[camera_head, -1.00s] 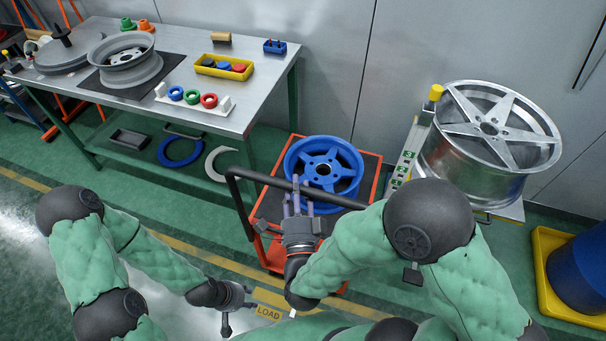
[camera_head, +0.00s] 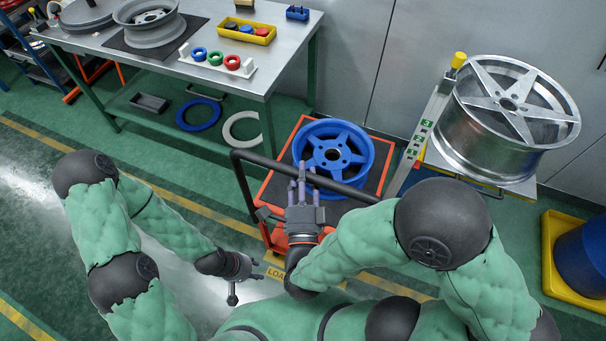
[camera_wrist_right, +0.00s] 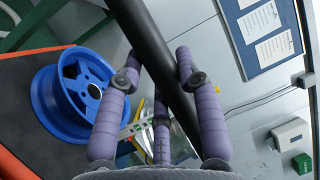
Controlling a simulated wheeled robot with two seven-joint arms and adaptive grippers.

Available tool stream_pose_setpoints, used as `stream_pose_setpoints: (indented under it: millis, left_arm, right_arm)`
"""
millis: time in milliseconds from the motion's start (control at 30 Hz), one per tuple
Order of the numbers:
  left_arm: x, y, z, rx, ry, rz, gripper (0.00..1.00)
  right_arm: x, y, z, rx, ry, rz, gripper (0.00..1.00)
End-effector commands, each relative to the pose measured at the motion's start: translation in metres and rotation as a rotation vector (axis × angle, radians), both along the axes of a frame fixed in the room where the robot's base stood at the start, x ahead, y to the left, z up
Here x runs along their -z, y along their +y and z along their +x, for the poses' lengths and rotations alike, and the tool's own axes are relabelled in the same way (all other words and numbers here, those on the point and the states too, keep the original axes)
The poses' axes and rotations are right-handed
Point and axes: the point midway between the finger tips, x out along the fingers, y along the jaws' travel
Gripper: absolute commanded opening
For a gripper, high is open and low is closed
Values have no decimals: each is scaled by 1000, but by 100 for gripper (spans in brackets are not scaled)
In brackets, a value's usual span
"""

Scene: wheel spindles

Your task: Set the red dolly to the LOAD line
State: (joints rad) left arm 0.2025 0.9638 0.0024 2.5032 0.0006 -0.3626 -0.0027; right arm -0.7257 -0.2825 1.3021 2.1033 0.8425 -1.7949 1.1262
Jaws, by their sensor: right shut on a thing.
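The red dolly (camera_head: 262,203) stands on the floor right of the workbench, with a blue wheel (camera_head: 333,152) lying on its black top. Its black handle bar (camera_head: 350,191) runs across the near side. My right gripper (camera_head: 302,188) is shut on this bar, and in the right wrist view the bar (camera_wrist_right: 150,35) passes between the purple fingers. The yellow LOAD marking (camera_head: 276,272) on the floor is nearer to me than the dolly, partly covered by my right wrist. My left gripper (camera_head: 248,277) is open and empty beside the marking, to its left.
The workbench (camera_head: 272,68) stands at the upper left, its lower shelf close to the dolly. A silver wheel (camera_head: 510,110) on a stand with a numbered post (camera_head: 420,135) is to the dolly's right. A yellow tray (camera_head: 552,262) with a blue drum is farther right. The left floor is clear.

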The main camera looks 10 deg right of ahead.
Motion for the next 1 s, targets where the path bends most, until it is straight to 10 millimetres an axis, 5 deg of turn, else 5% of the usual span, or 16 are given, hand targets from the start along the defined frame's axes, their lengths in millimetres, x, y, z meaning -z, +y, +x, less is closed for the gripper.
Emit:
stream_pose_setpoints:
  millis: [33, 67, 133, 567, 1000]
  left_arm:
    - [0, 0, 0, 0, 0, 0, 40]
    - [0, 0, 0, 0, 0, 0, 40]
    - [0, 0, 0, 0, 0, 0, 40]
    - [0, 0, 0, 0, 0, 0, 40]
    - [0, 0, 0, 0, 0, 0, 40]
  right_arm:
    - [1, 0, 0, -1, 4, 1, 0]
    - [1, 0, 0, -1, 3, 0, 41]
    - [1, 0, 0, -1, 3, 0, 60]
    - [1, 1, -2, -2, 0, 1, 60]
    - [8, 10, -42, -6, -1, 0, 60]
